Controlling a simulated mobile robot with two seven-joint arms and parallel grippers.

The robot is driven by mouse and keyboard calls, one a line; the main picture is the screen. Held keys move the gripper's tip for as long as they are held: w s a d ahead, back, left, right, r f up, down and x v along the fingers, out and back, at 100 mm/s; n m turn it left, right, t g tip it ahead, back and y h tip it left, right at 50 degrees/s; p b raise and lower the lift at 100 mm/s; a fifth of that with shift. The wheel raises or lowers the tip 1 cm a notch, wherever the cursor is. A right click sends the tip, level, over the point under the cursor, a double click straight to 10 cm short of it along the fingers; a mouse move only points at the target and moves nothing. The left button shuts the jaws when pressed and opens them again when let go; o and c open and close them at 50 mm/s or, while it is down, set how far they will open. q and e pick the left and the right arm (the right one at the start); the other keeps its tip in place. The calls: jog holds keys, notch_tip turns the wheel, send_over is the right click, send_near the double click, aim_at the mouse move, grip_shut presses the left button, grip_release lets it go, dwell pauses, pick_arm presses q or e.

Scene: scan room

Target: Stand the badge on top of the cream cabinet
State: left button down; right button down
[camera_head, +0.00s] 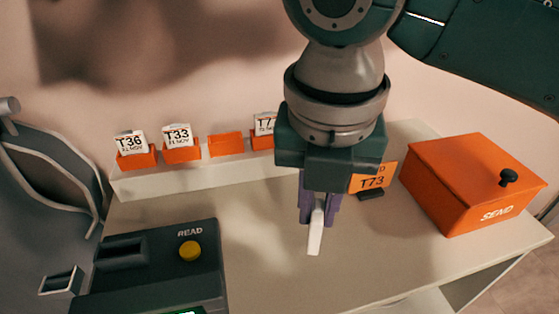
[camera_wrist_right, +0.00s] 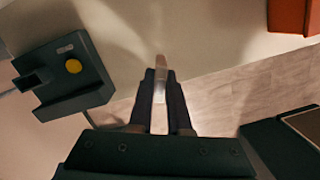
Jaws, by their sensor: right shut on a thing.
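My right gripper (camera_head: 318,215) is shut on a thin white badge (camera_head: 315,238), seen nearly edge-on and pointing down between the purple fingers. The wrist view also shows the badge (camera_wrist_right: 160,88) between the fingers of the right gripper (camera_wrist_right: 160,80); its face cannot be read. The badge is over a cream top (camera_head: 270,270), which seems to be the cream cabinet; whether its lower end touches the surface I cannot tell. My left gripper is not in view.
A dark reader (camera_head: 150,262) marked READ, with a yellow button (camera_head: 190,251), stands at left. An orange SEND box (camera_head: 470,180) is at right. Orange holders (camera_head: 226,144) with tags line the back ledge. A T73 sign (camera_head: 373,178) is behind the gripper. The front middle is clear.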

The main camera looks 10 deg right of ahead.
aim_at(314, 229)
notch_tip(314, 229, down, 4)
jog(key=shift+r, duration=0.1)
jog(key=shift+f+b, duration=0.4)
jog(key=shift+f, duration=1.5)
jog(key=shift+f, duration=0.15)
jog(key=c, duration=0.9)
grip_release()
jog(key=shift+o, duration=0.2)
